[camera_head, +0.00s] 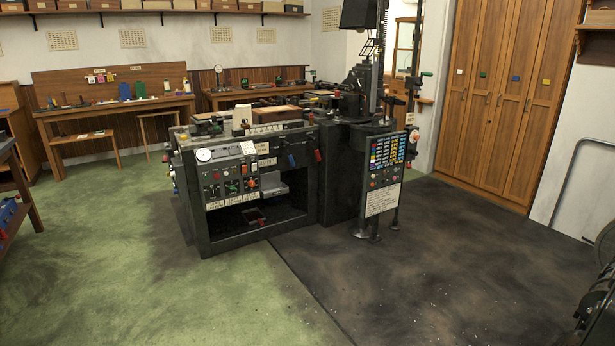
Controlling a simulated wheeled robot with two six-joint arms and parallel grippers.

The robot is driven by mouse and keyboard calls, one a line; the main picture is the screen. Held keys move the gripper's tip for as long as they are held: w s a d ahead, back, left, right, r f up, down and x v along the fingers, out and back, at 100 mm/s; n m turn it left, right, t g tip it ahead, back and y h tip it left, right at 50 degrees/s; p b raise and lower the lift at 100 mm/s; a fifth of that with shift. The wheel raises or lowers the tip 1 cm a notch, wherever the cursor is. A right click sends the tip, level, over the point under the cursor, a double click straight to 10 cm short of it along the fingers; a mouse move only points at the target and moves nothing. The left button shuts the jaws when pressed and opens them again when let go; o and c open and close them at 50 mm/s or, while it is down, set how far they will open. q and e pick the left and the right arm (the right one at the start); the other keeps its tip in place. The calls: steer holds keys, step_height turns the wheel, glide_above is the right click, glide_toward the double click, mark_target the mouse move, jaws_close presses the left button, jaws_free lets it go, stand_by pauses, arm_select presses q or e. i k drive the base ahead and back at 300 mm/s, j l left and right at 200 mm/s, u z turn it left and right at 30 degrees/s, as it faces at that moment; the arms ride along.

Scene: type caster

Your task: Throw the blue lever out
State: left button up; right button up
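A small blue piece (291,160), which looks like a lever, is on the upper right part of the type-casting machine's (200,222) front. A red-tipped handle (317,156) is just right of it. At this distance I cannot tell how the blue piece is set. The machine stands in the middle of the room, with a dial, knobs and white labels on its front panel (222,178). Neither of my grippers is in view.
A control board (385,152) with blue labels stands at the machine's right. Wooden workbenches (120,108) line the back wall and tall wooden cabinets (512,110) the right. The green floor (130,280) and dark floor (440,285) in front are clear. A dark wheeled object (598,290) is at the right edge.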

mark_target(292, 163)
steer(key=i, duration=2)
steer(key=i+u, duration=0.1)
steer(key=i, duration=0.6)
steer(key=i+l+u, duration=0.1)
steer(key=i, duration=0.55)
steer(key=i+l+u, duration=0.1)
steer(key=i, duration=0.55)
steer(key=l, duration=0.1)
